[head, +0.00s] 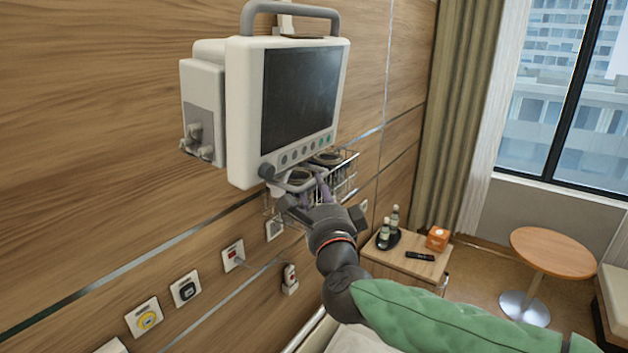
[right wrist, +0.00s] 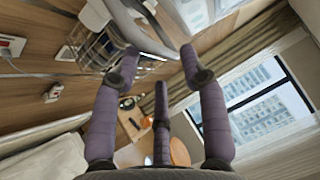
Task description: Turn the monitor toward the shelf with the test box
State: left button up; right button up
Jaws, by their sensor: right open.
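The white patient monitor (head: 236,120) with a dark screen (head: 298,95) hangs on the wood-panelled wall, its screen facing right and toward me. A grey handle arches over its top. A pale loop (head: 296,181) shows under its lower front edge. My right gripper (head: 308,191) is just below that edge, close to the loop; I cannot tell whether they touch. My left gripper is out of view.
A wire basket (head: 342,178) hangs under the monitor, close behind my right gripper; it also shows in the right wrist view (right wrist: 95,45). Bottles (head: 388,228) stand on the cabinet. A round table (head: 553,252) is by the window. Wall sockets (head: 186,288) line the lower wall.

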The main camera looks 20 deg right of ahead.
aim_at(314, 183)
jog(key=shift+p+x, duration=0.35)
jog(key=shift+x, duration=1.95)
grip_shut()
